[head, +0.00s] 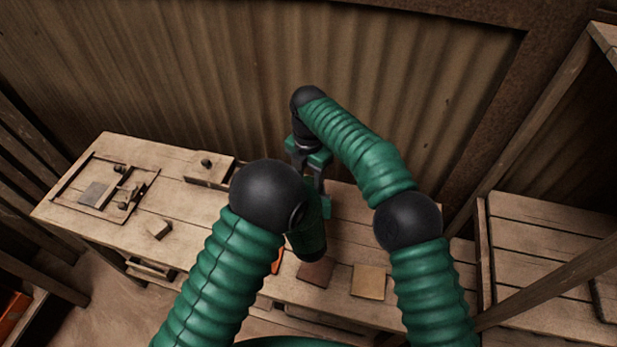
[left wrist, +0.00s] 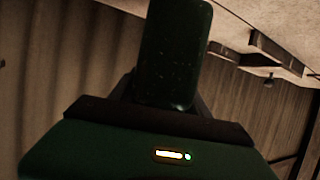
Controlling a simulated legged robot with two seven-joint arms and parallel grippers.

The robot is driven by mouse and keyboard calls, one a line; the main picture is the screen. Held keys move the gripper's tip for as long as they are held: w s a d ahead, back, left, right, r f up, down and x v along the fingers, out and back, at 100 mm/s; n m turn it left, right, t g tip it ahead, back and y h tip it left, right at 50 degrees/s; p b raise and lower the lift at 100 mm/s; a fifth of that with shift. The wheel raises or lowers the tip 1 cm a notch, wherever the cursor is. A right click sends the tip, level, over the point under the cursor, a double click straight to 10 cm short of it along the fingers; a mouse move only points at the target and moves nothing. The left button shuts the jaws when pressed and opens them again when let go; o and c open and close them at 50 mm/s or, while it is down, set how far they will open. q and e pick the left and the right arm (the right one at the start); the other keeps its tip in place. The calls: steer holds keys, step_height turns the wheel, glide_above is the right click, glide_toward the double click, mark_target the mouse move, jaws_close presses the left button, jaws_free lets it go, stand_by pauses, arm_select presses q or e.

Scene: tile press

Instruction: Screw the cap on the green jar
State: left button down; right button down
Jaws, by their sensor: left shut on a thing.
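In the left wrist view a dark green, speckled cylinder, which looks like the green jar (left wrist: 172,55), stands between the jaws of my left gripper (left wrist: 165,105). The gripper is shut on it. In the head view my left arm's own links hide most of this gripper, and I cannot make out the jar for certain. My right gripper (head: 312,185) points down from above, close to the end of my left arm over the bench. Its fingertips are partly covered, so I cannot tell whether it is open or shut. I cannot make out the cap in either view.
A wooden bench (head: 185,232) runs below. On it are a press frame (head: 62,185) at the left, a knobbed wooden box (head: 200,176), a small block (head: 158,229), a brown tile (head: 315,271) and a tan tile (head: 369,281). A corrugated wall (head: 180,70) stands behind.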

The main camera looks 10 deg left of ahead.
steer(key=c, duration=0.7)
jaws_free()
steer(key=shift+r, duration=2.3)
steer(key=o, duration=0.5)
